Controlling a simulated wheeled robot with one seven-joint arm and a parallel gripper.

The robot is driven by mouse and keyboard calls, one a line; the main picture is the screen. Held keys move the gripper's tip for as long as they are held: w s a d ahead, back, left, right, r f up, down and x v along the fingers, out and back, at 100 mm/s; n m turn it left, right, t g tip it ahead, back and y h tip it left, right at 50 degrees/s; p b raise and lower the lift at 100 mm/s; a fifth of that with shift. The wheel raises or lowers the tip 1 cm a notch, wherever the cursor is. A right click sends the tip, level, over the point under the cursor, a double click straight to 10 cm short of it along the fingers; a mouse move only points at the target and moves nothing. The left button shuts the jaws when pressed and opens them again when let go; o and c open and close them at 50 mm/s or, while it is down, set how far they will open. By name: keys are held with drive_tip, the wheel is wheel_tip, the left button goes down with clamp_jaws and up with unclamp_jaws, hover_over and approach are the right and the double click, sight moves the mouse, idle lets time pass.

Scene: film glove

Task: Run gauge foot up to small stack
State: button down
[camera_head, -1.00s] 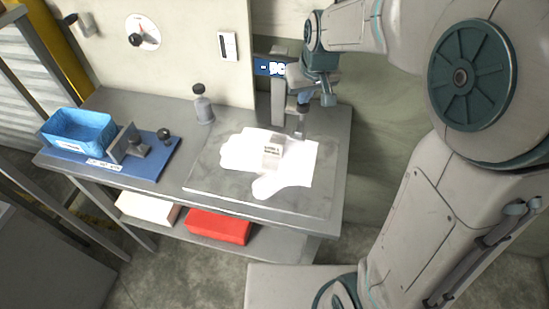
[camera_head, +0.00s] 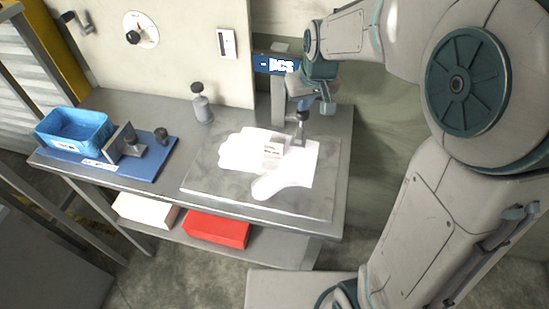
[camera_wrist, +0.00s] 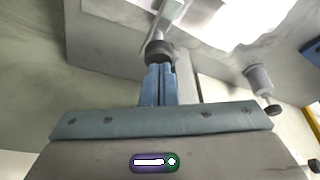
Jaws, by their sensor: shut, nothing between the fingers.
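My gripper (camera_head: 304,104) is at the gauge on the right of the bench; its blue fingers (camera_wrist: 158,85) are together with nothing between them. A dark round knob (camera_wrist: 157,50) on a grey shaft lies just beyond the fingertips; I cannot tell whether they touch. In the head view the knob (camera_head: 303,116) tops a thin spindle reaching down beside the white sheet; its foot is too small to make out. The gauge's grey column (camera_head: 278,103) stands behind. A small pale stack (camera_head: 272,152) with faint print sits left of the spindle on the glaring white glove and sheet (camera_head: 295,170).
The grey stone plate (camera_head: 215,182) lies beneath the glove. A dark-topped grey bottle or weight (camera_head: 203,108) stands behind it. A blue bin (camera_head: 75,131) and a metal fixture (camera_head: 128,145) are on a blue mat at left. Red and white boxes are on the shelf below.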

drive_tip(key=shift+f+b, duration=0.95)
drive_tip(key=shift+f, duration=0.3)
drive_tip(key=shift+r, duration=0.1)
idle(0.3)
wheel_tip(320, 180, up, 14)
drive_tip(key=p, duration=0.9)
drive_tip(key=shift+p, duration=0.4)
idle(0.5)
